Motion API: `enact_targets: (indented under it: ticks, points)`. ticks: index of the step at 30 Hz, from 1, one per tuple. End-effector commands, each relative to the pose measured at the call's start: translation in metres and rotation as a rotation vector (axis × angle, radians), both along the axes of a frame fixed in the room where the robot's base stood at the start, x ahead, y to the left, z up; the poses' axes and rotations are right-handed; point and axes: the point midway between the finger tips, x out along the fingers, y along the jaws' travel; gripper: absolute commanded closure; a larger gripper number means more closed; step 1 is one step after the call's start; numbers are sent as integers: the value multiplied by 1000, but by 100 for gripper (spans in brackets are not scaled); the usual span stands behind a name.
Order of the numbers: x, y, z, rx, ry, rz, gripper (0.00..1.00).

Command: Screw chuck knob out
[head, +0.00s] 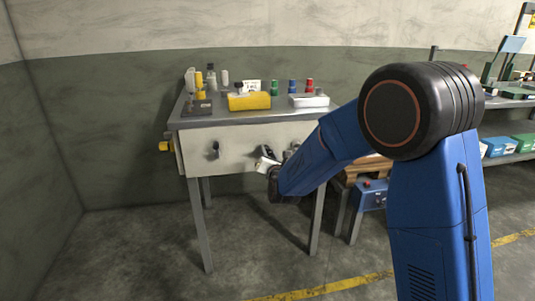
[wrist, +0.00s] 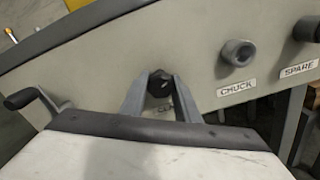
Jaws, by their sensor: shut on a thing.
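The front panel (wrist: 120,60) of the bench carries a row of controls.
A dark knob (wrist: 307,28) over a SPARE label is at the far right of the panel. A crank handle (wrist: 20,99) sticks out at the left. The bench top (head: 235,115) holds a yellow box (head: 249,101) and a white tray (head: 309,101). Floor is clear to the left.

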Motion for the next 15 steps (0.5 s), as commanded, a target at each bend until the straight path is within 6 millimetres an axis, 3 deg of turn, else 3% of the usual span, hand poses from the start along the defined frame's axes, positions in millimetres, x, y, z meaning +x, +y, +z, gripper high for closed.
enact_targets:
  ticks: [15]
  points:
    - [1, -1, 1, -105, -33, -1, 94]
